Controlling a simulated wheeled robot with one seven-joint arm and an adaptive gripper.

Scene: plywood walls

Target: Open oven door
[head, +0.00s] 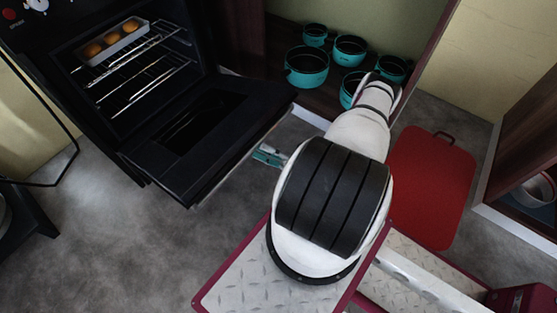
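The oven (75,70) stands at the upper left with its cavity showing. The oven door (150,160) is hinged down and lies far open, its inner side with a dark window facing up. A pale handle bar or edge (232,165) runs along the door's outer edge.
A tray of round brown food (112,43) sits on the upper oven rack. An open cabinet with several teal pots (306,68) is right of the oven. A red flat case or board (433,185) lies right of my arm. Grey floor (120,235) is clear at lower left.

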